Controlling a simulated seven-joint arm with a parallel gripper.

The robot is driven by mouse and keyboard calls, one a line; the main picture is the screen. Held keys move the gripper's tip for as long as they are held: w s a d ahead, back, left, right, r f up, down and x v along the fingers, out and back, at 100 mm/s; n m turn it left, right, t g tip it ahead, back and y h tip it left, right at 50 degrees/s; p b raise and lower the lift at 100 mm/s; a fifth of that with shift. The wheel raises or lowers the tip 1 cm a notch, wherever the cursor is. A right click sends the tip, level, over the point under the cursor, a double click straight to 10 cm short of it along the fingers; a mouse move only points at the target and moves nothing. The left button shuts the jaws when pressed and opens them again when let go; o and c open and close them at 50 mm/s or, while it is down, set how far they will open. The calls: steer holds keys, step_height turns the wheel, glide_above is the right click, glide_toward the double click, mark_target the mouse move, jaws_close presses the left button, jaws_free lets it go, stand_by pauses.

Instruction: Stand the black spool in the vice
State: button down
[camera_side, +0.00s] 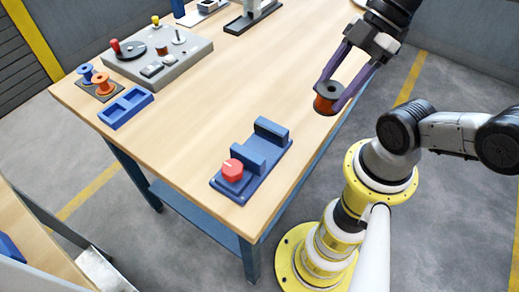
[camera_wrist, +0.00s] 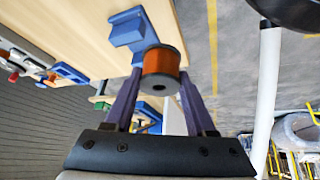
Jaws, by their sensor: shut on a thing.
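My gripper (camera_side: 341,93) is shut on the black spool (camera_side: 328,97), which has dark flanges and a copper-coloured winding. The gripper holds it in the air near the right edge of the table, to the right of the vice. The spool also shows in the wrist view (camera_wrist: 162,68), between the purple fingers (camera_wrist: 160,82). The blue vice (camera_side: 249,160) stands on the table near its front corner, with two blocks on a base plate and a red knob (camera_side: 232,170). Nothing shows between its blocks. Part of the vice shows in the wrist view (camera_wrist: 130,29).
A blue two-compartment tray (camera_side: 126,107) lies at the left edge of the table. Behind it are blue and orange spools (camera_side: 101,84) on a dark plate. A grey panel (camera_side: 155,55) with knobs stands further back. The wooden table (camera_side: 200,125) is clear around the vice.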

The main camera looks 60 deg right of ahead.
steer(key=shift+s+a+f, duration=0.2)
steer(key=shift+s+f, duration=0.05)
steer(key=shift+s, duration=0.2)
steer(key=shift+s+a+f, duration=0.15)
steer(key=shift+s+f, duration=0.05)
steer(key=shift+s, duration=0.25)
steer(key=shift+s+m, duration=0.15)
steer(key=shift+m, duration=0.15)
steer(key=shift+r, duration=0.15)
steer(key=shift+w+a+f, duration=0.35)
steer(key=shift+w+a, duration=0.05)
steer(key=shift+w, duration=0.3)
steer(key=w+a+f, duration=0.4)
steer(key=w, duration=0.3)
glide_above(262, 151)
steer(key=f, duration=0.4)
steer(key=shift+s+d+f, duration=0.15)
steer(key=shift+s+d, duration=0.05)
steer(key=shift+s, duration=0.1)
steer(key=f, duration=0.3)
steer(key=shift+w+a, duration=0.2)
steer(key=shift+w, duration=0.1)
steer(key=shift+f, duration=0.45)
